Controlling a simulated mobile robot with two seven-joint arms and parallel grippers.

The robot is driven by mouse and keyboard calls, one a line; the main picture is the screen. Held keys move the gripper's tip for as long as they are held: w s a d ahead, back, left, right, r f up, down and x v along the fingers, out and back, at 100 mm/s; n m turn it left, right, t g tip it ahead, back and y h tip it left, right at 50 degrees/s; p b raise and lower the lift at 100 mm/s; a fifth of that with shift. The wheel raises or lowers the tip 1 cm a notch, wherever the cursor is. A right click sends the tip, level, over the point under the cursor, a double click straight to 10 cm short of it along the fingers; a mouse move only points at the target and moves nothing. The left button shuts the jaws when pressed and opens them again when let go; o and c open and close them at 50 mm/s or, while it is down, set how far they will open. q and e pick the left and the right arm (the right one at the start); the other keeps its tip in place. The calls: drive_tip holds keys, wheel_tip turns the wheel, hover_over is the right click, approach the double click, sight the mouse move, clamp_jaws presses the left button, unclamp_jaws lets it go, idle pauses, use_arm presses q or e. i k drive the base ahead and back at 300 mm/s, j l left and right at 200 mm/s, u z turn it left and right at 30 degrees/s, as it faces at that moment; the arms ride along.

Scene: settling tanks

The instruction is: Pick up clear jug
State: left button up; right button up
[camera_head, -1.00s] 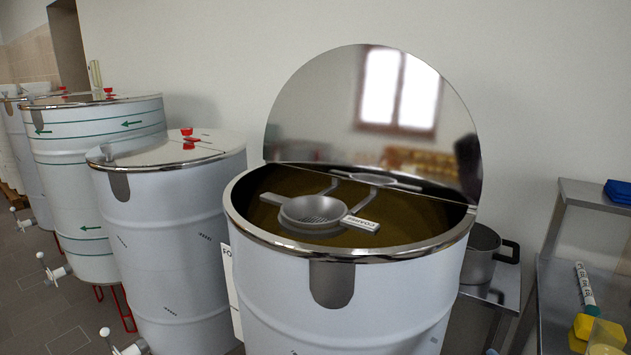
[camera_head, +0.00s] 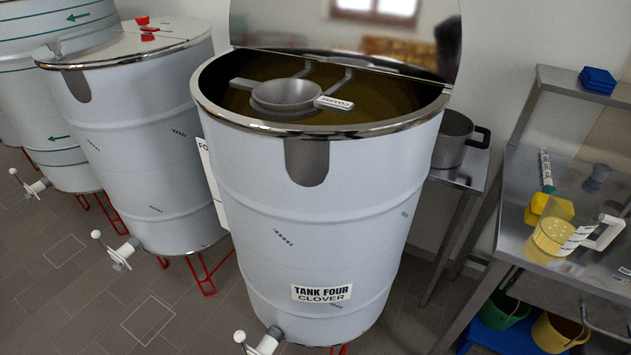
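A clear jug (camera_head: 564,236) with a pale handle and a label with dark marks stands on the metal bench at the right. Something yellow shows in or through its lower part. Neither of my grippers is in view.
A large white tank (camera_head: 330,230) labelled "TANK FOUR CLOVER" stands open in the middle, a strainer (camera_head: 287,94) across its top. A grey pot (camera_head: 453,138) sits on a small stand between tank and metal bench (camera_head: 520,180). Buckets (camera_head: 556,332) stand below the bench.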

sight(569, 216)
drive_tip(key=l+z, duration=0.2)
drive_tip(key=z, duration=1.45)
